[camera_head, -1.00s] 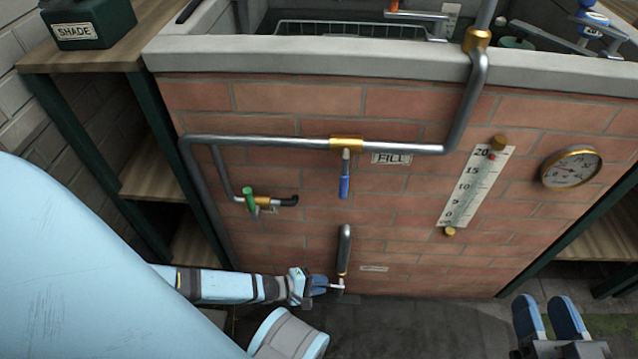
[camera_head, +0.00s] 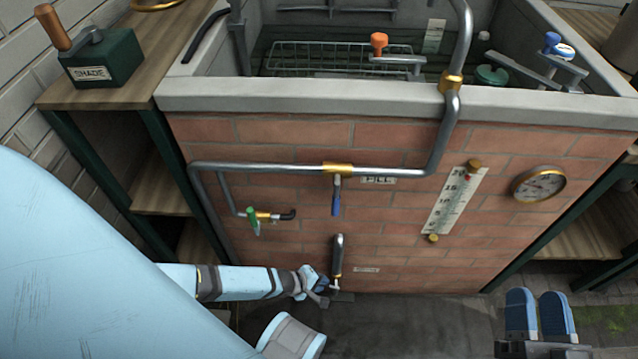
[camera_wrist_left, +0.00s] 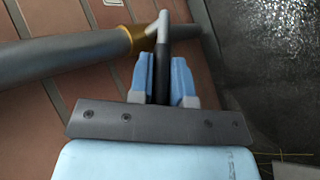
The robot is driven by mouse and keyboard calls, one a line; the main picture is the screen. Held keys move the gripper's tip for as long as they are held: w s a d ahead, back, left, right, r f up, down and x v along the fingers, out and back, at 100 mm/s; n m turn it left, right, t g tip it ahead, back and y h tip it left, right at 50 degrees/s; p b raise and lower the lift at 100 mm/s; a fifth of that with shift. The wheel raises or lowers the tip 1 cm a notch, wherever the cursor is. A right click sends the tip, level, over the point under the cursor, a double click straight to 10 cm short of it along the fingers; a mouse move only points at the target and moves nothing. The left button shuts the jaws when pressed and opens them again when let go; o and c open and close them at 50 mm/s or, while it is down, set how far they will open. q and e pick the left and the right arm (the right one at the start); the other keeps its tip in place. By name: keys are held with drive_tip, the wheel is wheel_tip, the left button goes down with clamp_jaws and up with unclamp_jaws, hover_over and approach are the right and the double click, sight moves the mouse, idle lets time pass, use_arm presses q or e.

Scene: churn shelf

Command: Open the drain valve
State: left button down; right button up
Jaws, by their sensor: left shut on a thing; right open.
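A short dark pipe (camera_head: 338,257) stands low on the brick front, with a small unreadable label (camera_head: 367,269) to its right. My left gripper (camera_head: 326,293) is at its lower end. In the left wrist view, my left gripper (camera_wrist_left: 162,78) is shut on a dark valve lever (camera_wrist_left: 162,58), a blue finger on each side. The lever meets the pipe beside a brass collar (camera_wrist_left: 137,38). In the head view the hand hides most of the lever. My right gripper (camera_head: 539,312) is open and empty at the lower right, apart from the wall.
A horizontal pipe with a blue-handled valve (camera_head: 336,198) labelled FILL and a green-handled valve (camera_head: 254,221) lie above. A level scale (camera_head: 455,203) and round gauge (camera_head: 539,184) are to the right. Shelves (camera_head: 160,192) flank the brick front. Floor to the right is clear.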

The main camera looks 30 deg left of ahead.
use_arm(q)
drive_tip(key=c, duration=1.1)
unclamp_jaws()
drive_tip(key=shift+s+a+r+p, duration=0.15)
drive_tip(key=shift+s+r+p, duration=0.15)
drive_tip(key=shift+r, duration=0.05)
drive_tip(key=shift+p+v, duration=2.8)
drive_tip(key=shift+v, duration=3.65)
use_arm(e)
drive_tip(key=s+d+f+g+h, duration=0.1)
drive_tip(key=d+f+g+h, duration=0.3)
drive_tip(key=f, duration=0.6)
drive_tip(key=shift+d+f+g, duration=0.15)
drive_tip(key=shift+f+g, duration=0.15)
drive_tip(key=shift+g, duration=0.4)
drive_tip(key=shift+s, duration=0.1)
